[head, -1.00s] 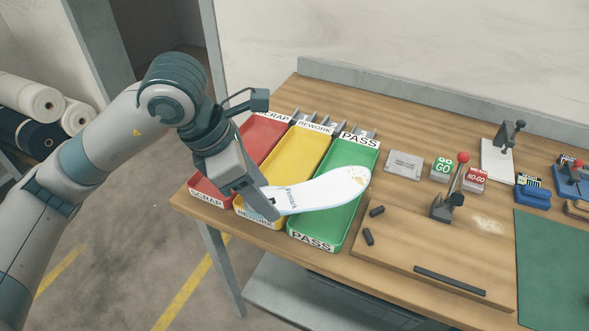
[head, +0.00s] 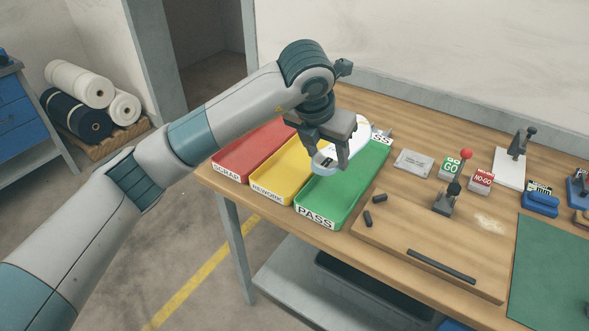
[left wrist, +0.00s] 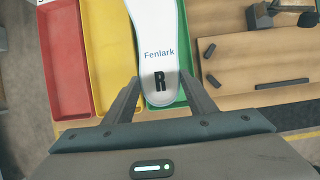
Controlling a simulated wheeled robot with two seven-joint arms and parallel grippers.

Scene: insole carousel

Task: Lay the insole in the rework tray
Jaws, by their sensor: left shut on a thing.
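The white insole (head: 324,160), marked "Fenlark" and "R", is held near its heel by my left gripper (head: 331,160), which is shut on it. In the head view the hand hides much of its middle. In the left wrist view the insole (left wrist: 158,30) points away from the hand, between the finger tips (left wrist: 161,84). It hangs above the trays, across the border of the yellow rework tray (head: 271,180) and the green pass tray (head: 330,206). The yellow tray also shows in the left wrist view (left wrist: 105,75), left of the insole. My right gripper is not in view.
The red scrap tray (head: 240,158) stands left of the yellow one. Right of the green tray are a grey plate (head: 413,164), GO (head: 450,167) and NO-GO (head: 480,181) blocks, and a wooden board (head: 430,245) with a red-knobbed lever clamp (head: 452,190).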

